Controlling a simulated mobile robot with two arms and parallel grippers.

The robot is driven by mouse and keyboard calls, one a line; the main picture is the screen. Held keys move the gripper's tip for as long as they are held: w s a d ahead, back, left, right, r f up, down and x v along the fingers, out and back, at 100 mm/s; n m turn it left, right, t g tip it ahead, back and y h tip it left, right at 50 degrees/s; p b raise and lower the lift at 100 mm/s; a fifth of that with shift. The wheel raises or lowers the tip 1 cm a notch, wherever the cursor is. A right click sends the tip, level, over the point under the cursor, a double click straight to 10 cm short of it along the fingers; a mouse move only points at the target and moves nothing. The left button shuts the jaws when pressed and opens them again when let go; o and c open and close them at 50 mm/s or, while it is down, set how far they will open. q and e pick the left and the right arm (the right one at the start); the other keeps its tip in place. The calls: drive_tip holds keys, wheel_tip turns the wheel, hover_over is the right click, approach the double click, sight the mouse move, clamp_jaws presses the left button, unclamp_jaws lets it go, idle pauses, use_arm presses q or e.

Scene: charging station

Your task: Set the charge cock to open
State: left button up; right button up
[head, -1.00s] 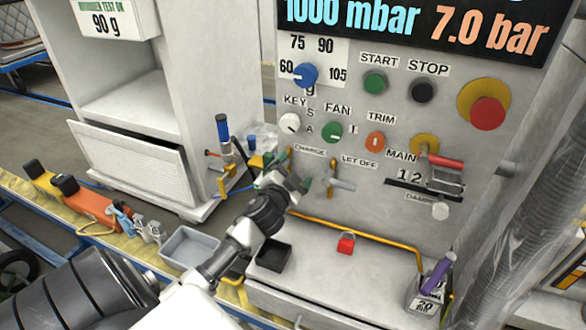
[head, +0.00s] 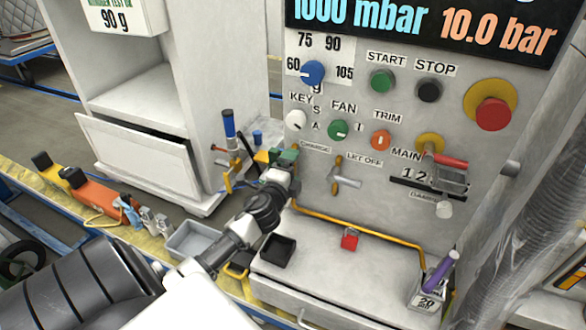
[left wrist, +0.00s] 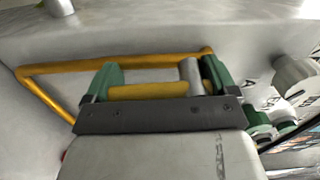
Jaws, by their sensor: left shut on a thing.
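The charge cock's yellow lever (left wrist: 147,91) lies between the green fingers of my left gripper (left wrist: 160,80) in the left wrist view, with a grey cylindrical stem beside it. In the head view my left gripper (head: 283,158) is at the panel, just left of the CHARGE label (head: 315,147), and hides most of the cock. It is shut on the lever. The cock's exact angle is hard to tell. My right gripper is not in view.
The let-off cock (head: 344,181) is close to the right of my gripper. A yellow rail (head: 360,235) runs low along the panel. A red padlock (head: 350,239) and a black tray (head: 278,251) sit on the ledge below. The display (head: 430,22) reads 10.0 bar.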

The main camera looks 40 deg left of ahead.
use_arm(q)
drive_tip(key=shift+m, duration=0.4)
drive_tip(key=o, duration=1)
drive_tip(key=shift+o, duration=0.2)
drive_tip(key=b+v, duration=0.1)
drive_tip(key=v, duration=1)
